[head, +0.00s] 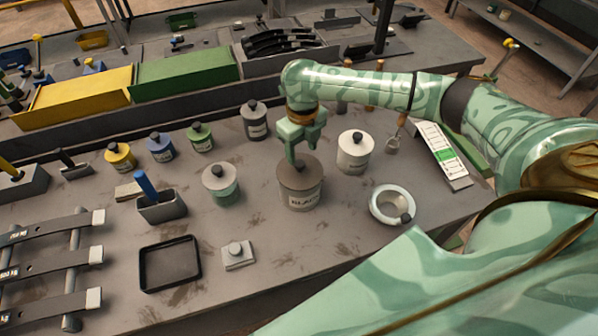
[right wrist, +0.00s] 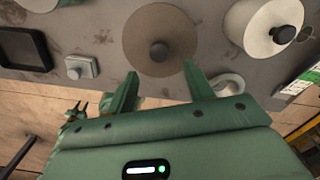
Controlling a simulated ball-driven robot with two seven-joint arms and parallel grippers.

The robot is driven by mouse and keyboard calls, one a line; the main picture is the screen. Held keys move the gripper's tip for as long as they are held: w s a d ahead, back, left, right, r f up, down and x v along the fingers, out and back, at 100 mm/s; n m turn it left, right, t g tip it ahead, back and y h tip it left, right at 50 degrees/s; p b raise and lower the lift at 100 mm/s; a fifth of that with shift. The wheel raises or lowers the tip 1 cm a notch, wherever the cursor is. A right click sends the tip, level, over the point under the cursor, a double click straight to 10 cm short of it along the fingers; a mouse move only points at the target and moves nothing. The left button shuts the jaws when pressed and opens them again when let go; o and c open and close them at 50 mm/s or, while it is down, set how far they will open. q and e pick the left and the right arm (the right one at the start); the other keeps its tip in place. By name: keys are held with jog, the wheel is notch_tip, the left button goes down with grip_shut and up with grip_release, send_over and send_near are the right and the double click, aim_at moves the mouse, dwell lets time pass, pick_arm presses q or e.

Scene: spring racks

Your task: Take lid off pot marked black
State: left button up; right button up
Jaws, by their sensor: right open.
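The pot marked BLACK (head: 298,202) stands upright on the grey bench in the middle of the head view. Its dark brown lid (head: 311,174) sits on top. In the right wrist view the lid (right wrist: 146,27) shows from above with its round dark knob (right wrist: 159,51). My right gripper (head: 292,158) is over the lid by the knob, open and empty. In the right wrist view its two fingers (right wrist: 160,68) point toward the knob, one to each side, with the knob just beyond the tips. What looks like my left gripper (right wrist: 78,108) shows small and dark at lower left; its jaws are unclear.
A white lidded pot (head: 355,152) stands right of the black pot, and a pale green one (head: 220,185) left. A pale ring-shaped dish (head: 377,203) lies close at front right. A black tray (head: 170,264) and small block (head: 238,257) lie at front left.

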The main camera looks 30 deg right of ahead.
aim_at(300, 163)
jog(key=f, duration=0.3)
jog(key=f+b, duration=0.1)
jog(key=f, duration=0.1)
jog(key=shift+w+f, duration=0.25)
jog(key=shift+w, duration=0.15)
jog(key=shift+r, duration=0.1)
jog(key=c, duration=1.1)
jog(key=shift+r, duration=0.1)
